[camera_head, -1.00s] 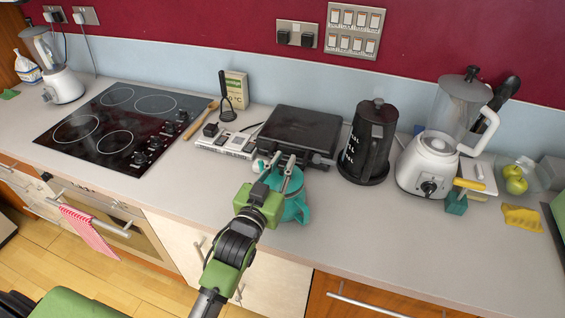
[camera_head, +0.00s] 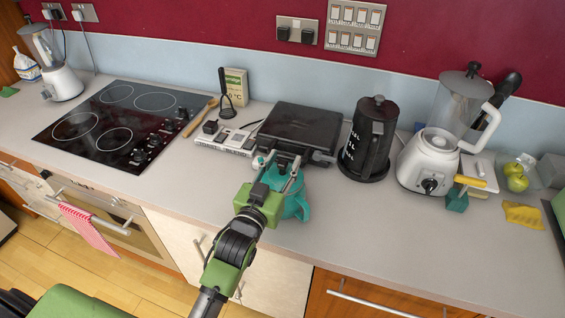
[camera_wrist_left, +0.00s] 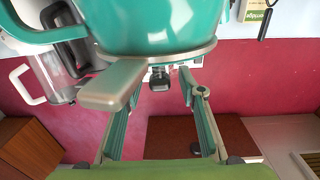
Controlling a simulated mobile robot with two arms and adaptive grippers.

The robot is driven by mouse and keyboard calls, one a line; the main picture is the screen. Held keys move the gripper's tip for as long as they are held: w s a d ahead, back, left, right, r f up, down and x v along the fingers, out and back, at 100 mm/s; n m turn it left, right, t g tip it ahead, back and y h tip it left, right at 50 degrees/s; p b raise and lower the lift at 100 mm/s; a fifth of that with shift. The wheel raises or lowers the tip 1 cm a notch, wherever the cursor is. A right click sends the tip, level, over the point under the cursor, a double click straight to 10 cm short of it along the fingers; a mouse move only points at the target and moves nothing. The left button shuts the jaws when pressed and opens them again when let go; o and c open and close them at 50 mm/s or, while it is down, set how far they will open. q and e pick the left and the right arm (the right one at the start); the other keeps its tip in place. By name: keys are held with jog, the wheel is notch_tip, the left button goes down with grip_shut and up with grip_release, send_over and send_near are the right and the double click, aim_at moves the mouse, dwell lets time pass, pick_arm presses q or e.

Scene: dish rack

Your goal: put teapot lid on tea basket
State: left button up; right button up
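A teal teapot (camera_head: 295,207) stands on the counter near its front edge, its handle to the right. My left gripper (camera_head: 283,163) is over its top from the front. In the left wrist view the teapot's teal body (camera_wrist_left: 160,25) fills the top of the picture, upside down, with a pale rim. A grey tab (camera_wrist_left: 112,88), perhaps the tea basket's handle, juts out from the rim beside one finger. The fingers of the left gripper (camera_wrist_left: 158,95) are apart, with no clear grip on anything. The lid cannot be made out. My right gripper is not in view.
A black closed grill (camera_head: 300,130) stands just behind the teapot, and a black kettle (camera_head: 368,140) and a white blender (camera_head: 428,165) to its right. A hob (camera_head: 115,125) is at the left. The counter right of the teapot is clear in front.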

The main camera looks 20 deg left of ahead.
pick_arm(q)
jog(key=shift+s+f, duration=0.1)
jog(key=shift+s, duration=0.2)
jog(key=s, duration=1.1)
jog(key=shift+s+a, duration=0.2)
jog(key=shift+a, duration=0.2)
